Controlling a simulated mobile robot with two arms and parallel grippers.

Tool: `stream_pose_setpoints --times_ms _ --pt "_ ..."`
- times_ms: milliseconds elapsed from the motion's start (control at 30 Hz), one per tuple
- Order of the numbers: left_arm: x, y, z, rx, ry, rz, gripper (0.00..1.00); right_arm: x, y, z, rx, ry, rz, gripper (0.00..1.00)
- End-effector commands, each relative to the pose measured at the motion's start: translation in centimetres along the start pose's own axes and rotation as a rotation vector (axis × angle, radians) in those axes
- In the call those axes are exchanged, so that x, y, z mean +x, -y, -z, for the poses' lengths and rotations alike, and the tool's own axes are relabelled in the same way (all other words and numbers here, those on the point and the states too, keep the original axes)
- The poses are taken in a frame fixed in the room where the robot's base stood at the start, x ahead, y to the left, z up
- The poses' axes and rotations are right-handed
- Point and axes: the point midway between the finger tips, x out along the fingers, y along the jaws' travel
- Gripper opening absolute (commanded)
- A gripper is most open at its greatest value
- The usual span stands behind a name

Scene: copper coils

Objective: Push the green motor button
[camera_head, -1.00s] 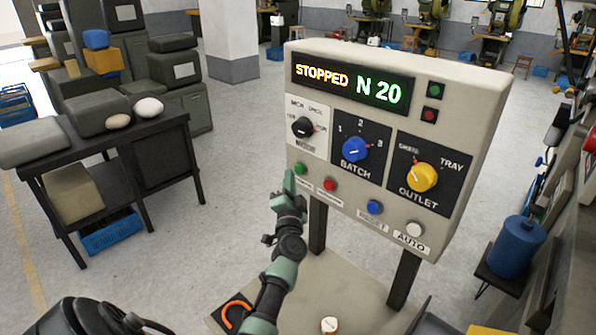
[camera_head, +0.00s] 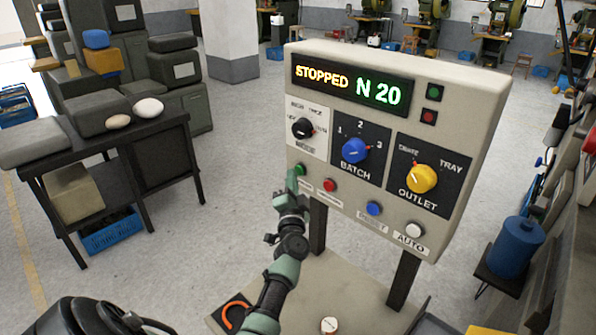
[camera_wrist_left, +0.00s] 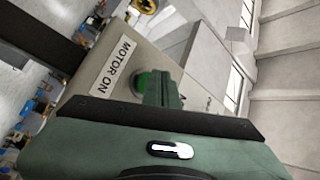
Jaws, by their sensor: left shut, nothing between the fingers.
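The control panel (camera_head: 400,85) is a beige box on two dark posts, and its display reads STOPPED N 20. The green motor button (camera_head: 299,169) is at the lower left of its face. My left gripper (camera_head: 292,178) is shut and empty, with its fingertips at the button's lower left edge. In the left wrist view the shut fingers (camera_wrist_left: 163,90) overlap the green button (camera_wrist_left: 141,84), beside a MOTOR ON label (camera_wrist_left: 112,72). Whether they touch the button I cannot tell. My right gripper is out of view.
A red button (camera_head: 330,185), a blue button (camera_head: 374,208) and a white button (camera_head: 415,230) line the panel's lower edge. A dark table (camera_head: 100,150) stands at left. A blue drum (camera_head: 515,247) stands at right.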

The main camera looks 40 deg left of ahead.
Motion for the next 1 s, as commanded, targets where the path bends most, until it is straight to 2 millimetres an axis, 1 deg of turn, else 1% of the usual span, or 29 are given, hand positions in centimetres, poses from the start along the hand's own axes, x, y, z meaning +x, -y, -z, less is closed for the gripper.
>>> stream_pose_setpoints --times_ms 1000 --pt "0.59 -0.45 0.42 0.000 0.000 0.000 0.00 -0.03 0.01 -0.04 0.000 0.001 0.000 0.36"
